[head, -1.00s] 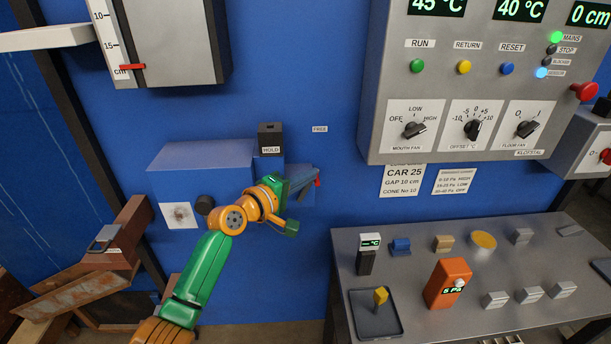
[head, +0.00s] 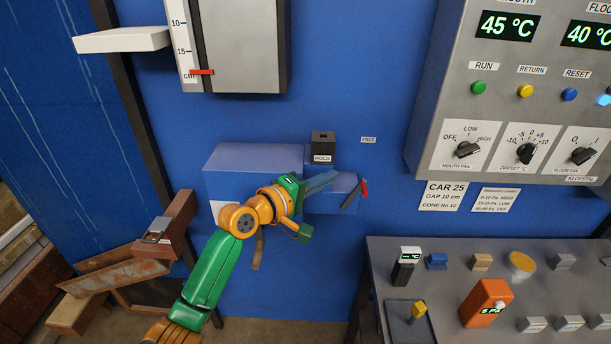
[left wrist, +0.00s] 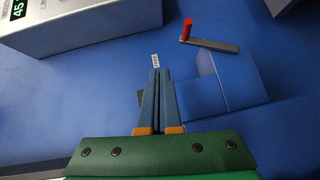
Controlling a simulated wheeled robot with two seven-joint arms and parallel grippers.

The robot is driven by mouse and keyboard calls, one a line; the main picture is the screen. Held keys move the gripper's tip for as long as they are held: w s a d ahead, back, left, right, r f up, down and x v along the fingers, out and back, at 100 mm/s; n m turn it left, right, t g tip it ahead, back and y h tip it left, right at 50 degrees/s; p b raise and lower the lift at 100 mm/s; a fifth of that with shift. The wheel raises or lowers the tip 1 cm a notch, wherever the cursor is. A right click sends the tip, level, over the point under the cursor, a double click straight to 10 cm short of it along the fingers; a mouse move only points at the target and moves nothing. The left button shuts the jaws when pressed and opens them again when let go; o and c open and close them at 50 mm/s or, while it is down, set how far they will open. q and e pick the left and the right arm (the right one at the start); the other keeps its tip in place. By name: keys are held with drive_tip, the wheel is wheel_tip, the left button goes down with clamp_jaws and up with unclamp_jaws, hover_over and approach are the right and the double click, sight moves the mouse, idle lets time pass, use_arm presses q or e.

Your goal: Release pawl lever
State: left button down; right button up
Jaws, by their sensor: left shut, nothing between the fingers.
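The pawl lever (head: 351,197) is a short grey bar with a red knob (head: 364,187) at its end, on the right end of a blue housing (head: 235,163). In the left wrist view the lever (left wrist: 215,45) lies near the top, with its red knob (left wrist: 187,29) standing up. My left gripper (head: 336,174) is in front of the housing, left of the lever. Its two blue-grey fingers are together and empty. In the left wrist view the fingertips (left wrist: 160,72) lie below and left of the lever, apart from it.
A black block labelled HOLD (head: 322,146) sits on top of the housing. A FREE label (head: 368,140) is on the blue wall to its right. A grey control panel (head: 425,150) hangs at right, above a grey table (head: 450,255) with small objects.

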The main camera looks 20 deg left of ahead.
use_arm(q)
drive_tip(key=shift+s+a+r+b, duration=0.1)
drive_tip(key=shift+s+r, duration=0.3)
drive_tip(key=shift+s, duration=0.35)
drive_tip(key=shift+s+a+r+b, duration=0.1)
drive_tip(key=shift+s+r, duration=0.25)
drive_tip(key=shift+s, duration=0.4)
drive_tip(key=shift+s+a+r+b, duration=0.1)
drive_tip(key=shift+s+r, duration=0.3)
drive_tip(key=shift+s, duration=0.35)
